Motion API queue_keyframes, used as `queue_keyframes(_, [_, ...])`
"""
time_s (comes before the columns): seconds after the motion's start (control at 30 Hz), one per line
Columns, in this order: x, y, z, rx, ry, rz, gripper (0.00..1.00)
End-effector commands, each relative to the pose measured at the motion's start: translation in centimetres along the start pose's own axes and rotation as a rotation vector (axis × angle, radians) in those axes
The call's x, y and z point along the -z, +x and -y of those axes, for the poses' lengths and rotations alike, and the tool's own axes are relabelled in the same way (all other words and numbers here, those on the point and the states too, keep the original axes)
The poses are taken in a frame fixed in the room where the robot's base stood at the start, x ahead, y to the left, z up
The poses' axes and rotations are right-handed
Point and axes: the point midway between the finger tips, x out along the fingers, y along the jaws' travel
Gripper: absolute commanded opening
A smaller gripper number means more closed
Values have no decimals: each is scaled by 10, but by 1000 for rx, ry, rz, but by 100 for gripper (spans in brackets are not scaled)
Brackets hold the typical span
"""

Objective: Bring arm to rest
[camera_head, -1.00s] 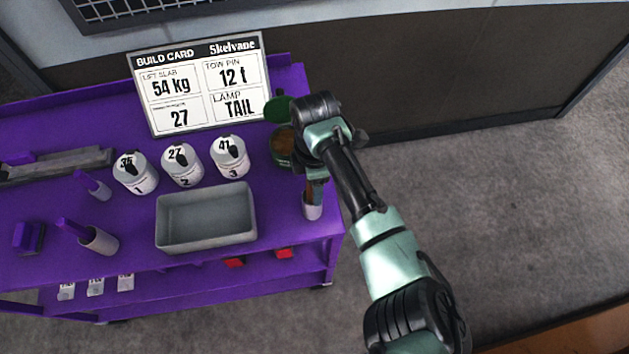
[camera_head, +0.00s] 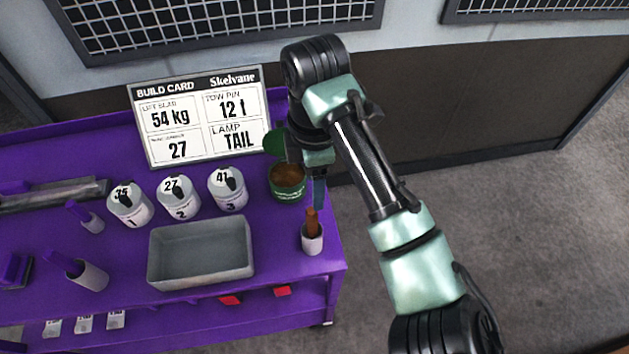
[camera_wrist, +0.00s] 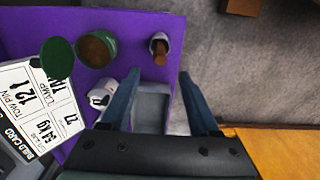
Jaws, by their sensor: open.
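My gripper (camera_head: 318,190) hangs over the right edge of the purple cart (camera_head: 300,316), above and behind a white cup with a brown handle in it (camera_head: 312,238). In the wrist view its two fingers (camera_wrist: 158,95) are apart with nothing held between them. The cup and brown handle stand clear of the fingers there, farther up the picture. My arm reaches up from the lower right in the head view.
A green tin (camera_head: 287,184) with brown contents stands close left of my gripper. Three numbered white canisters (camera_head: 178,198), a grey tray (camera_head: 201,252) and the build card (camera_head: 200,118) are on the cart. Open floor (camera_head: 540,220) lies to the right.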

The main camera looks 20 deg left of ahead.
Motion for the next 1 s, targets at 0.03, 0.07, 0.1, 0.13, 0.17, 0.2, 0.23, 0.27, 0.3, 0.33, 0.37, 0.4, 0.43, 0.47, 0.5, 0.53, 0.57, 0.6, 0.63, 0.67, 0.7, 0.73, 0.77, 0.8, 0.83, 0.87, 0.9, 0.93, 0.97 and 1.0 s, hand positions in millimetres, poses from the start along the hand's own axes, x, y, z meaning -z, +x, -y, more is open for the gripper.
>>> queue_keyframes(0.03, [0,-2,0,-1,-1,0,62])
queue_keyframes(0.07, [0,-3,0,-1,-1,0,62])
queue_keyframes(0.1, [0,-4,0,-1,0,0,62])
queue_keyframes(0.13, [0,-4,0,0,0,0,62])
queue_keyframes(0.17, [0,-4,0,0,0,0,62])
queue_keyframes(0.2, [0,-4,0,0,0,0,62])
queue_keyframes(0.23, [0,-4,0,0,0,0,62])
queue_keyframes(0.27, [0,-4,0,0,0,0,62])
queue_keyframes(0.3, [0,-4,0,0,0,0,62])
queue_keyframes(0.33, [0,-4,0,0,0,0,62])
queue_keyframes(0.37, [0,-4,0,0,0,0,62])
queue_keyframes(0.4, [0,-4,0,0,0,0,62])
queue_keyframes(0.43, [0,-4,0,0,0,0,62])
queue_keyframes(0.47, [0,-4,0,0,0,0,62])
queue_keyframes(0.5, [0,-4,0,0,0,0,62])
queue_keyframes(0.53, [0,-4,0,0,0,0,62])
queue_keyframes(0.57, [0,-4,0,0,0,0,62])
queue_keyframes(0.6, [0,-4,0,0,1,0,62])
queue_keyframes(0.63, [1,-4,-1,-6,3,-2,62])
queue_keyframes(0.67, [2,-6,-3,-19,8,-4,62])
queue_keyframes(0.7, [5,-9,-9,-49,21,-9,62])
queue_keyframes(0.73, [9,-13,-15,-86,34,-17,62])
queue_keyframes(0.77, [13,-19,-23,-131,55,-26,62])
queue_keyframes(0.8, [20,-31,-37,-212,91,-45,62])
queue_keyframes(0.83, [25,-42,-48,-283,125,-64,62])
queue_keyframes(0.87, [30,-56,-61,-364,166,-88,62])
queue_keyframes(0.9, [36,-78,-77,-480,228,-130,62])
queue_keyframes(0.93, [39,-98,-89,-572,278,-166,62])
queue_keyframes(0.97, [41,-118,-98,-663,330,-206,62])
queue_keyframes(1.0, [41,-148,-109,-785,400,-263,62])
